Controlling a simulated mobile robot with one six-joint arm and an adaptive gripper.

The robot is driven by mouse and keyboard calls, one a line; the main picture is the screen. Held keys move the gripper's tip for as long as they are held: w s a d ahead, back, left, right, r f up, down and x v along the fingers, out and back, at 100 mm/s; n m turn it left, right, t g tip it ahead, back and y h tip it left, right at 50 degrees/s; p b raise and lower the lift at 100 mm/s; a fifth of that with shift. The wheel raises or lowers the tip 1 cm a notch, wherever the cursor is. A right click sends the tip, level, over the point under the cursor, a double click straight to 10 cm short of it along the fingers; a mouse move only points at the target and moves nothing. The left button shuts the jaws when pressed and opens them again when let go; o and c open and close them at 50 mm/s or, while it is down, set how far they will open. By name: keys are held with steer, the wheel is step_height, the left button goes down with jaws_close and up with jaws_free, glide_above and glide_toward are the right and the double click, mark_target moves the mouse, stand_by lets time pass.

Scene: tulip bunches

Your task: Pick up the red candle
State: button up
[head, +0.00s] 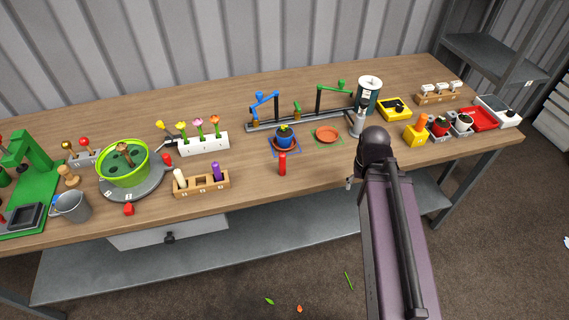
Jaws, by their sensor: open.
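The red candle (282,163) stands upright near the front edge of the wooden table, just in front of the blue pot. A wooden candle block (207,187) to its left holds a white candle (179,178) and a purple candle (216,170). My arm reaches up from the bottom right, to the right of the red candle and apart from it.
A blue pot (285,140) with a plant stands close behind the candle. A white flower holder (204,144) and a green bowl (124,174) stand left. Table between candle and arm is mostly clear.

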steer(key=shift+c, duration=0.2)
stand_by(0.3)
steer(key=shift+c, duration=1)
